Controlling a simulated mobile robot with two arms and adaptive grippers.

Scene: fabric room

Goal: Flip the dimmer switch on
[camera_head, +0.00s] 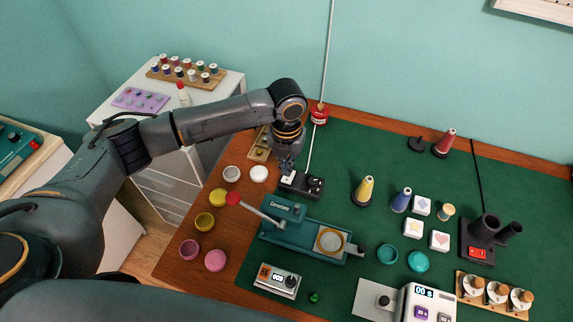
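A small black box (314,190) with a white part on its left end and dark round knobs lies on the green mat near its back left; it looks like the dimmer switch. A thin pale cord runs from it up to the wall. My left gripper (286,166) points down at the left end of this box, at or just above the white part. Its fingers are small, dark and partly hidden, so I cannot tell whether they touch the box or how far apart they are. The switch's on or off position cannot be made out. My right gripper is out of view.
A teal press with a red-knobbed lever (233,198) stands just in front of the box. A red-topped item (319,114) sits behind it by the cord. Yellow (366,190) and blue (401,200) cones stand to the right. Several small round pots line the table's left side.

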